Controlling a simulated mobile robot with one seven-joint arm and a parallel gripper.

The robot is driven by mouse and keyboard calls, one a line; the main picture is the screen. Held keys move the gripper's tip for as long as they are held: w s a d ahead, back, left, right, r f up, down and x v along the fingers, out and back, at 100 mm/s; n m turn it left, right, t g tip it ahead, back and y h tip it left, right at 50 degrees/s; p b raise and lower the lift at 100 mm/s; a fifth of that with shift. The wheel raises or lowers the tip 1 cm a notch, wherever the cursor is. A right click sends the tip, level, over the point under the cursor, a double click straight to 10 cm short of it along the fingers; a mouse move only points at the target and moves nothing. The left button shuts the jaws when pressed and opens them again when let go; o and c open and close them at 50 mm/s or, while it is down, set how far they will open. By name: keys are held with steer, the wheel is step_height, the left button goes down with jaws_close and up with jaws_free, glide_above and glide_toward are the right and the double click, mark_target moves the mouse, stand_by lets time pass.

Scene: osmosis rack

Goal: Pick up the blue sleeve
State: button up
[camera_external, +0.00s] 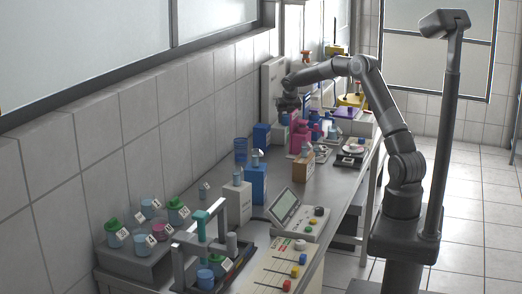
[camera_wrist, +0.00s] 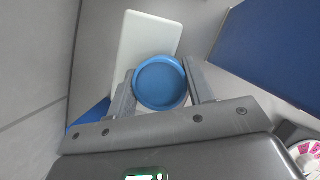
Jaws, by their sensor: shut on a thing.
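The blue sleeve (camera_wrist: 161,83) shows in the wrist view as a round blue ring with a darker blue inside. It sits between the two grey fingers of my gripper (camera_wrist: 160,86), which are shut on it from both sides. In the external view my gripper (camera_external: 288,103) is at the far end of the bench, near the wall. The sleeve cannot be made out there.
A white panel (camera_wrist: 142,38) lies behind the sleeve in the wrist view, with a large blue block (camera_wrist: 275,45) to the right. On the bench a blue box (camera_external: 261,135) and several pink and purple bottles stand near my gripper. A blue cylinder (camera_external: 241,149) stands by the wall.

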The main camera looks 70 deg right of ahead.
mark_target(286, 115)
step_height(286, 115, up, 9)
steer(key=shift+w+f, duration=0.1)
steer(key=shift+w+r, duration=0.6)
steer(key=shift+w, duration=0.5)
steer(key=f, duration=0.9)
steer(key=shift+w+f, duration=0.25)
steer(key=shift+f, duration=0.1)
steer(key=shift+f, duration=0.1)
steer(key=o, duration=1)
steer(key=shift+o, duration=0.2)
